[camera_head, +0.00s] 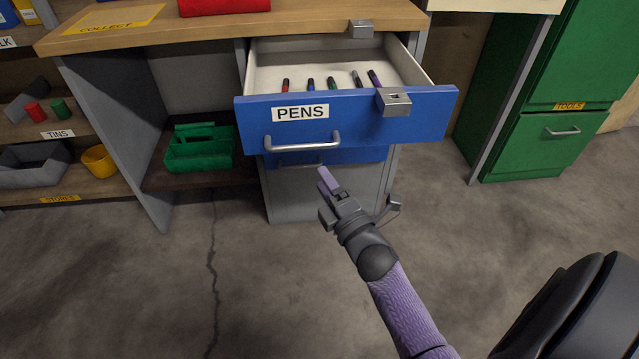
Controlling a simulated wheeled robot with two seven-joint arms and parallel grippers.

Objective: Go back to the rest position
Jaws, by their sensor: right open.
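My right gripper (327,192) is open and empty. It points up and away, in front of the grey cabinet and below the open drawer's handle, apart from both as far as I can tell. Its purple arm comes in from the lower right. The blue drawer (420,122) labelled PENS is pulled out, and several pens stand in a row inside it, among them a red pen (286,85) and a purple pen (375,78). My left gripper is not in view.
A second blue drawer front (365,155) is below the open one. A green caddy (200,150) stands on the low shelf at left. A green cabinet (535,150) stands at right. The floor (130,280) at lower left is clear.

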